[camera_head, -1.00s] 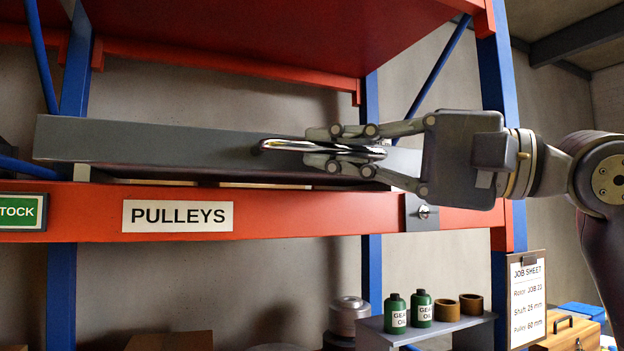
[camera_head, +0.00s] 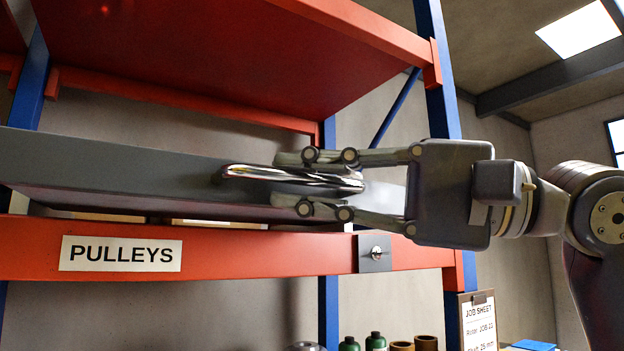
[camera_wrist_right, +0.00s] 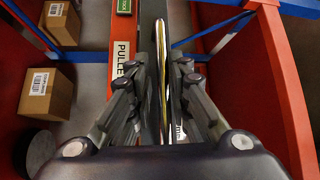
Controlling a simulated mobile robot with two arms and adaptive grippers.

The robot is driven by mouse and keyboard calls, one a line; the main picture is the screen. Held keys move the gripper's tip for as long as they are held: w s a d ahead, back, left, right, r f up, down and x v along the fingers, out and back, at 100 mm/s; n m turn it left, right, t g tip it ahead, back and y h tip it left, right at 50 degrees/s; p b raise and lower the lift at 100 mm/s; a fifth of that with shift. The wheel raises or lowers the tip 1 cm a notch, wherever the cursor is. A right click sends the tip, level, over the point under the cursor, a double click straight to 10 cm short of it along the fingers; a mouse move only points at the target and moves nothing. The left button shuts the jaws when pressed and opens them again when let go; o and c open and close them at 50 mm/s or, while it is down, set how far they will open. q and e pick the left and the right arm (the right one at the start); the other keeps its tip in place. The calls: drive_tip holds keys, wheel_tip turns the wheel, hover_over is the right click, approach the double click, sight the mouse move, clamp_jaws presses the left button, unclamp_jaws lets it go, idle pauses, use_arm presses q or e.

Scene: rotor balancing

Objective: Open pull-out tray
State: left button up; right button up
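The pull-out tray (camera_head: 110,175) is a long grey drawer above the orange shelf beam labelled PULLEYS (camera_head: 120,254). Its front stands out past the beam, with part of its underside showing. A shiny chrome bar handle (camera_head: 290,176) is on its front; it also shows in the wrist view (camera_wrist_right: 163,62). My right gripper (camera_head: 284,180) is around the handle, one finger above and one below. The fingers stand slightly apart from the bar, so it is open. What lies inside the tray is hidden. My left gripper is not in view.
A red shelf (camera_head: 230,65) overhangs the tray. A blue upright (camera_head: 438,85) stands behind my right wrist. A small lock plate (camera_head: 375,252) is on the beam. Below are green bottles (camera_head: 376,342) and a job sheet (camera_head: 479,320). Cardboard boxes (camera_wrist_right: 46,93) show in the wrist view.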

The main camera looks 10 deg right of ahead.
drive_tip(key=v, duration=1.2)
idle(0.4)
